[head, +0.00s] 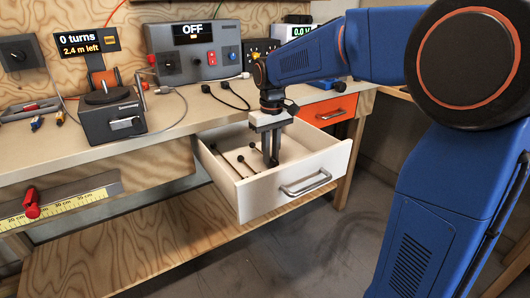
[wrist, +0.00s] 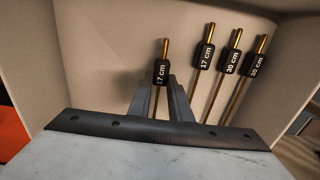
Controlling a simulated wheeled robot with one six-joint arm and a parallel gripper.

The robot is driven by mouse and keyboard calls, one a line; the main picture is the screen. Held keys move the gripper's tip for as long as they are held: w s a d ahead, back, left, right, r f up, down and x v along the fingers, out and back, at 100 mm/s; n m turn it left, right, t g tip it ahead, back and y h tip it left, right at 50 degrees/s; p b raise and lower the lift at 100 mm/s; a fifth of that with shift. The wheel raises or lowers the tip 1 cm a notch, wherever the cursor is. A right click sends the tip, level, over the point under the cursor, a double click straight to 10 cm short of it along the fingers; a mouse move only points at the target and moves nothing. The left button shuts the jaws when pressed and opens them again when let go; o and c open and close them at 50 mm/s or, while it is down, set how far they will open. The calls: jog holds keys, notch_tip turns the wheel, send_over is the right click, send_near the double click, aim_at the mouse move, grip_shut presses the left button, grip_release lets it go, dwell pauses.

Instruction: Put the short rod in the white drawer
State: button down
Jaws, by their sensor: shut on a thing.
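The white drawer (head: 262,198) stands pulled out below the bench, and its pale inside (wrist: 100,35) fills much of the wrist view. My gripper (head: 271,160) points down into it. In the wrist view my gripper (wrist: 162,84) is shut on a short rod (wrist: 161,73) with a brass tip and a black "17 cm" label. The rod is inside the drawer's outline; whether it touches the floor I cannot tell. Another 17 cm rod (wrist: 204,60) lies to its right, then two rods marked 30 cm (wrist: 232,62) (wrist: 256,66).
An orange drawer (head: 328,110) is right of the white one. A yellow ruler (head: 75,202) with a red slider is at left. A wooden shelf (head: 130,250) lies below.

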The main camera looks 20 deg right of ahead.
jog(key=shift+w+a+f, duration=0.2)
jog(key=shift+w, duration=0.35)
jog(key=shift+w+a+f, duration=0.15)
jog(key=shift+w, duration=0.4)
jog(key=shift+w+a+f, duration=0.2)
jog(key=shift+w, duration=0.35)
jog(key=shift+f, duration=0.1)
jog(key=shift+f, duration=0.15)
jog(key=c, duration=1.6)
grip_release()
notch_tip(320, 180, up, 12)
jog(key=shift+r, duration=0.2)
jog(key=shift+s, duration=0.1)
